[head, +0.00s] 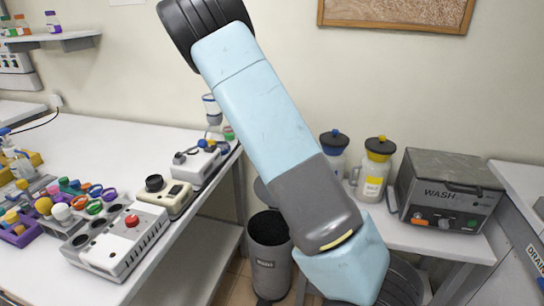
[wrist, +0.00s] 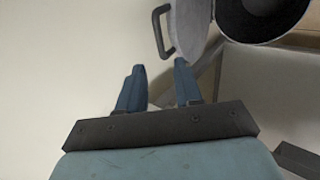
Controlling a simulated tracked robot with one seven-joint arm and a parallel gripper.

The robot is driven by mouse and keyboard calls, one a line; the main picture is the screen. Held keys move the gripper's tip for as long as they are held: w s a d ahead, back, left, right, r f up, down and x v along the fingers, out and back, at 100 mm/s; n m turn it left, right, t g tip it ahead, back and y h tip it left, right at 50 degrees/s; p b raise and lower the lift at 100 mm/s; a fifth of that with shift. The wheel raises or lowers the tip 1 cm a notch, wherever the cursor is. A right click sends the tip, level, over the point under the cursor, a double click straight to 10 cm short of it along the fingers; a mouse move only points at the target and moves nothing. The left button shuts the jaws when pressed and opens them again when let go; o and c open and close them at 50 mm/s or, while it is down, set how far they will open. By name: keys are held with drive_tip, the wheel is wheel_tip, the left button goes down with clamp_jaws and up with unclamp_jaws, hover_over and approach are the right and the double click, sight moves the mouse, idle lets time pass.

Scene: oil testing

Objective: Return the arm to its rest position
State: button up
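My arm (head: 265,115) crosses the head view from the top centre down to the lower right, its joints bent. My gripper is outside the head view. In the wrist view my gripper (wrist: 160,70) shows two blue fingers set apart, with nothing seen held between them. Beyond the fingertips is a pale, round-edged object with a dark handle (wrist: 163,30), beside a round black shape (wrist: 262,14). I cannot tell exactly what these are.
A white bench (head: 100,150) at left carries a tester with a red button (head: 118,240) and several coloured vials. A dark bin (head: 270,255) stands on the floor.

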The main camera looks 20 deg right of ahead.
drive_tip(key=shift+r, duration=0.1)
drive_tip(key=s+a+r+m+g+y, duration=0.1)
drive_tip(key=s+r+m+y, duration=0.25)
drive_tip(key=s+r, duration=0.7)
drive_tip(key=s+a+r+m+y, duration=0.2)
drive_tip(key=s+r+m, duration=0.2)
drive_tip(key=s+r, duration=0.65)
drive_tip(key=s+a+r+m, duration=0.1)
drive_tip(key=s+r+m, duration=0.1)
drive_tip(key=s, duration=0.8)
drive_tip(key=s+r+m+h, duration=0.1)
drive_tip(key=s+r, duration=0.4)
drive_tip(key=s, duration=0.6)
drive_tip(key=shift+s+a+r+m, duration=0.15)
drive_tip(key=shift+s+a+m, duration=0.1)
drive_tip(key=shift+a+m, duration=0.1)
drive_tip(key=shift+d, duration=0.1)
